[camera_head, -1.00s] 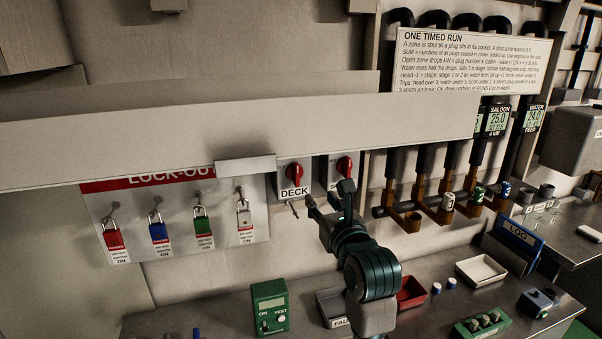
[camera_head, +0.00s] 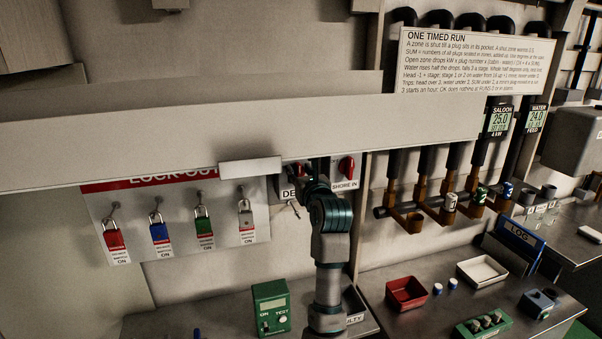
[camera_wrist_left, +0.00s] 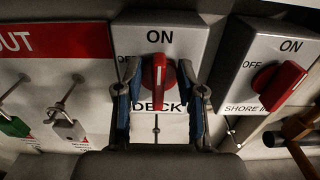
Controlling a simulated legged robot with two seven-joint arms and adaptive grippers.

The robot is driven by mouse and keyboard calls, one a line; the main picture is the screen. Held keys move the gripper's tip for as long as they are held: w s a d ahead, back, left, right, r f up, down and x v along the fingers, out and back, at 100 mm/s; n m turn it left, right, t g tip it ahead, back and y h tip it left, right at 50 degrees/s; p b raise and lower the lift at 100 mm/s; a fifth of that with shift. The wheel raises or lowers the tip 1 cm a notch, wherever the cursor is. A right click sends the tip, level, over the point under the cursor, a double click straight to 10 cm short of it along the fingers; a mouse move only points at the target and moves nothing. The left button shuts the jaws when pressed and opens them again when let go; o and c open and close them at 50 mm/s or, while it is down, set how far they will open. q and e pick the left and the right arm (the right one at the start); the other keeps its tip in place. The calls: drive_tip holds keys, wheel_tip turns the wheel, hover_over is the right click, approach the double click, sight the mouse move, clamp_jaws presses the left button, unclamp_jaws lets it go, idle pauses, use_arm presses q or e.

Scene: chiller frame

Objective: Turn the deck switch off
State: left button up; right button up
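The deck switch is a grey box with a red knob (camera_wrist_left: 159,78) in the left wrist view. Its knob stands upright, pointing at ON, with OFF to its left. In the head view the deck switch box (camera_head: 285,189) is partly covered by my gripper. My left gripper (camera_wrist_left: 160,88) is open, its two fingers on either side of the red knob with visible gaps. It also shows in the head view (camera_head: 304,180), in front of the switch. No right gripper is seen.
The shore-in switch (camera_wrist_left: 270,75) sits close on the right. The lock-out board (camera_head: 175,235) with several padlocks hangs on the left. A long grey beam (camera_head: 230,130) crosses just above the switches. A bench with trays lies below.

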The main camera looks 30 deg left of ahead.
use_arm(q)
drive_tip(key=shift+c, duration=0.2)
clamp_jaws()
